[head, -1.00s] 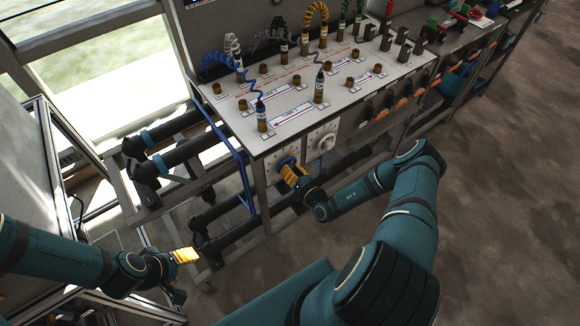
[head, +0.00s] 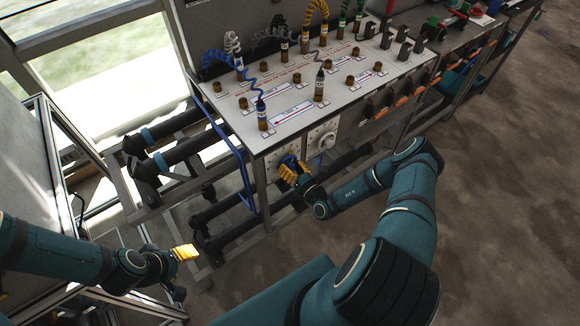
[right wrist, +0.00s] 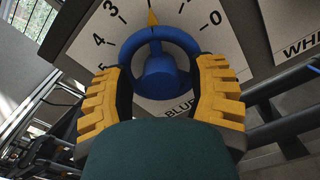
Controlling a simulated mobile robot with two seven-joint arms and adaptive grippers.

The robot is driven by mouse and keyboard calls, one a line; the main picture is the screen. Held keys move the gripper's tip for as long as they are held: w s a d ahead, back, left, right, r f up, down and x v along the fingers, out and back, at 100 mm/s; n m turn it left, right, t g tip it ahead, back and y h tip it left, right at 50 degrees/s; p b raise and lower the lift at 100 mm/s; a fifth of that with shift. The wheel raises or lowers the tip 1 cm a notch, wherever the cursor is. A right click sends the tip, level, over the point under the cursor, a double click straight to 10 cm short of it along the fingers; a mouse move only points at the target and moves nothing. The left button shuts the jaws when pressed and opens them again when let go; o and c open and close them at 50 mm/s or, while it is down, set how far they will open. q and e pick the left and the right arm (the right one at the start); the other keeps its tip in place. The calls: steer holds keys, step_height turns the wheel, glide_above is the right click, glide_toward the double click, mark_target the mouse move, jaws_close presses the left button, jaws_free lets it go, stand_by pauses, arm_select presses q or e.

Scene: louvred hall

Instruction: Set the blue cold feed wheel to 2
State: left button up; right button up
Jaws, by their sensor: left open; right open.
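The blue cold feed wheel (right wrist: 160,62) is on a white dial plate with printed numbers. In the right wrist view, a yellow pointer (right wrist: 153,18) stands nearly straight up above the wheel, between 3 on the left and 0 on the right; the numeral above it is cut off. My right gripper (right wrist: 160,75) is open, its yellow-padded fingers on either side of the wheel; whether they touch the rim I cannot tell. In the head view the wheel (head: 289,161) is partly hidden by that gripper (head: 293,172). My left gripper (head: 186,252) is open and empty, well away at lower left.
A white wheel (head: 326,141) is on the panel to the right of the blue one. Above is a bench top (head: 290,120) with hoses and fittings. Dark pipes (head: 235,235) run below and to the left. Open floor (head: 500,220) lies to the right.

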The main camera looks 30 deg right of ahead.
steer(key=s+p, duration=0.2)
steer(key=s, duration=0.5)
steer(key=shift+d, duration=0.25)
stand_by(0.3)
steer(key=s+d, duration=0.1)
steer(key=s, duration=1.1)
